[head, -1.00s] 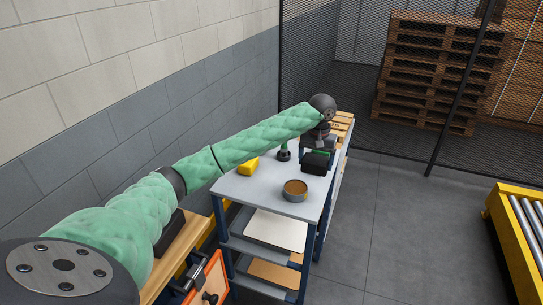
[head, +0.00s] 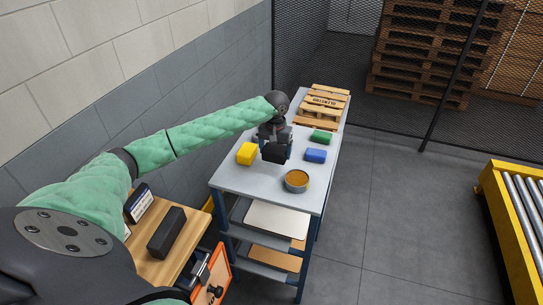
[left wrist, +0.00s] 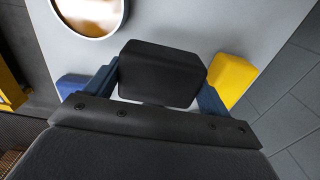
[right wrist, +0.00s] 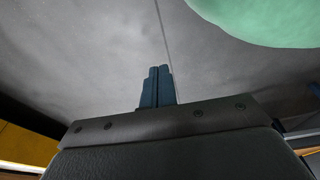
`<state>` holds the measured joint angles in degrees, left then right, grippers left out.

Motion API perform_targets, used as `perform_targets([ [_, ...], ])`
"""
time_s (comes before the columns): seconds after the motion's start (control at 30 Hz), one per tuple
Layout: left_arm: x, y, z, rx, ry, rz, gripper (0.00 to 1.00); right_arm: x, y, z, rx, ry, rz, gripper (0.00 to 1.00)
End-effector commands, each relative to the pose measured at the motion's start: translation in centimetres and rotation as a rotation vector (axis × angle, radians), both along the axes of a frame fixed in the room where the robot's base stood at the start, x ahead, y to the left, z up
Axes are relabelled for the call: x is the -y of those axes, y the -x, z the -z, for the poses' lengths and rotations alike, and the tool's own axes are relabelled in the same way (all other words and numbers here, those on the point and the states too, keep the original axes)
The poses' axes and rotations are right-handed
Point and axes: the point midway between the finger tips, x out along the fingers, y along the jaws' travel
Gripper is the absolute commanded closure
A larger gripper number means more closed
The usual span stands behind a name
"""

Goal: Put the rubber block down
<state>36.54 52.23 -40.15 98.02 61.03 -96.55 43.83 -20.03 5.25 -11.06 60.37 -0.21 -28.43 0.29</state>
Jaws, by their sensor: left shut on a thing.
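The black rubber block (head: 274,153) is between the fingers of my left gripper (head: 276,146), over the grey tabletop (head: 246,180). In the left wrist view the block (left wrist: 160,75) fills the space between the two blue fingers, and the gripper is shut on it. I cannot tell whether its underside touches the tabletop. My right gripper (right wrist: 157,86) shows only in the right wrist view; its blue fingers are together with nothing between them.
Near the held block are a yellow block (head: 246,153), a blue block (head: 316,155), a green block (head: 321,137) and a round container (head: 296,180). Small wooden pallets (head: 321,104) stand at the far end. Bare tabletop lies at the near left.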

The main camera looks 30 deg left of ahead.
Motion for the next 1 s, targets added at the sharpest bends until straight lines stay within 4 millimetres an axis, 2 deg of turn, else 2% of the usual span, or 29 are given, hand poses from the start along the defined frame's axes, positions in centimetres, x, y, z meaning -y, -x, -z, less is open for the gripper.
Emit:
perform_targets([
  [0.1, -1.0, 0.5, 0.5, -0.001, -0.001, 0.0, 0.5, 0.3, 0.8, 0.3, -0.003, 0.002, -0.001, 1.0],
  [0.27, -1.2, 0.7, 1.1, -0.001, 0.001, 0.001, 0.5, 0.5, 1.6, 0.5, -0.006, 0.003, -0.002, 1.0],
  [0.4, -1.2, 0.7, 2.6, -0.001, 0.0, 0.0, 0.5, 0.9, 3.8, 0.9, -0.023, 0.005, -0.002, 1.0],
  [0.6, -1.2, 0.7, 4.5, 0.0, 0.0, 0.0, 0.5, 1.3, 5.9, 1.5, -0.037, 0.007, -0.001, 1.0],
  [1.0, -1.2, 0.7, 4.9, 0.001, 0.001, 0.0, 0.5, 1.3, 6.2, 1.6, -0.038, 0.008, -0.001, 1.0],
])
